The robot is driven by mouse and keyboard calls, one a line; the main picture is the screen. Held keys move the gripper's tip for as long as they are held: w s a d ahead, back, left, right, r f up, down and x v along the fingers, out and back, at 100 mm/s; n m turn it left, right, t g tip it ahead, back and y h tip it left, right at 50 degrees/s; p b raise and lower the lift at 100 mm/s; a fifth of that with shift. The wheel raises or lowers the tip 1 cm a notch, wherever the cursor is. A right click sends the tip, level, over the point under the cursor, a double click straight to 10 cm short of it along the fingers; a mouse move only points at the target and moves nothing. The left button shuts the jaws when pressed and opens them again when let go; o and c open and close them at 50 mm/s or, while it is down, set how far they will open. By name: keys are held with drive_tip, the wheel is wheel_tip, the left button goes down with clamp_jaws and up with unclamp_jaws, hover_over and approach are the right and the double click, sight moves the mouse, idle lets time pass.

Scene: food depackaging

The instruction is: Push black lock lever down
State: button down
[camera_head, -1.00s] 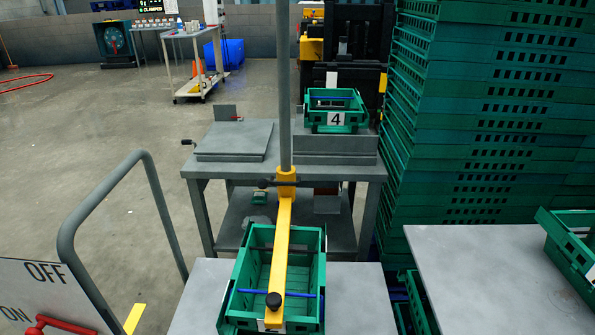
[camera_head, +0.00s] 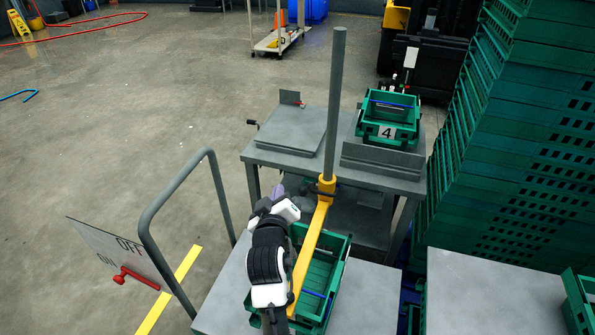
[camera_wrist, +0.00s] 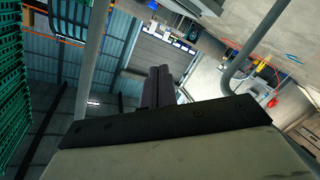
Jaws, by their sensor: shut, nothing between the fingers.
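A yellow collar (camera_head: 327,187) sits on an upright grey pole (camera_head: 337,100). A yellow arm (camera_head: 308,245) runs from the collar over a green crate (camera_head: 322,270). The black lock lever at the collar is not clear now; my gripper and wrist are close to its left side and may hide it. My gripper (camera_head: 278,190) is shut and empty, left of the collar, and I cannot tell whether it touches anything. Its dark fingers (camera_wrist: 160,88) also show together in the wrist view, with the grey pole (camera_wrist: 92,75) to their left.
A grey table (camera_head: 290,140) behind carries a green crate marked 4 (camera_head: 388,118). Tall green crate stacks (camera_head: 520,150) stand at right. A grey rail (camera_head: 180,185) and an ON/OFF board with a red handle (camera_head: 135,276) are at left. The floor beyond is mostly clear.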

drive_tip(key=w+d+f+b, duration=0.4)
drive_tip(key=w+f, duration=0.1)
drive_tip(key=w, duration=0.2)
drive_tip(key=shift+w+d+f+h+b, duration=0.15)
drive_tip(key=shift+w+f+h+b, duration=0.15)
drive_tip(key=shift+w, duration=0.05)
idle(0.4)
